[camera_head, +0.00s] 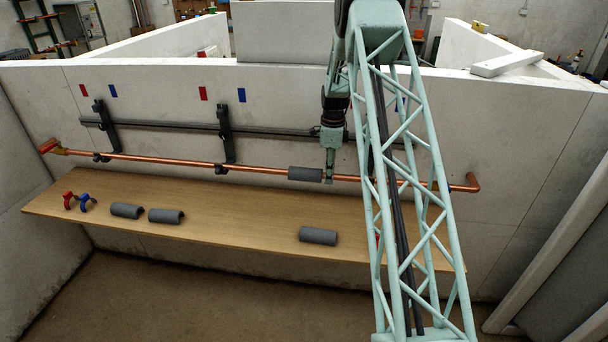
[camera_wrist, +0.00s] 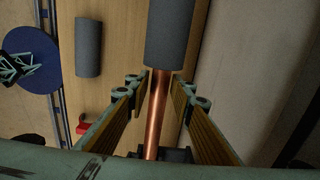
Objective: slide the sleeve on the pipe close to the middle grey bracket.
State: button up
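The grey sleeve (camera_head: 305,174) is around the copper pipe (camera_head: 270,171), to the right of the middle grey bracket (camera_head: 225,135), with a stretch of bare pipe between them. My gripper (camera_head: 329,178) is at the sleeve's right end. In the wrist view, the sleeve (camera_wrist: 170,32) is just beyond the fingertips. My gripper (camera_wrist: 161,80) is open there, with its fingers on either side of the bare pipe (camera_wrist: 157,115). No clear contact with the sleeve shows. My arm hides part of the pipe and wall at the right.
A left grey bracket (camera_head: 104,125) and a dark rail (camera_head: 165,127) are on the wall. The pipe's lower clip (camera_head: 221,169) is at the middle bracket.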

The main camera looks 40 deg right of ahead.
aim_at(285, 171)
jog(key=shift+w+a, duration=6.5)
jog(key=shift+a, duration=0.25)
dwell(1.2)
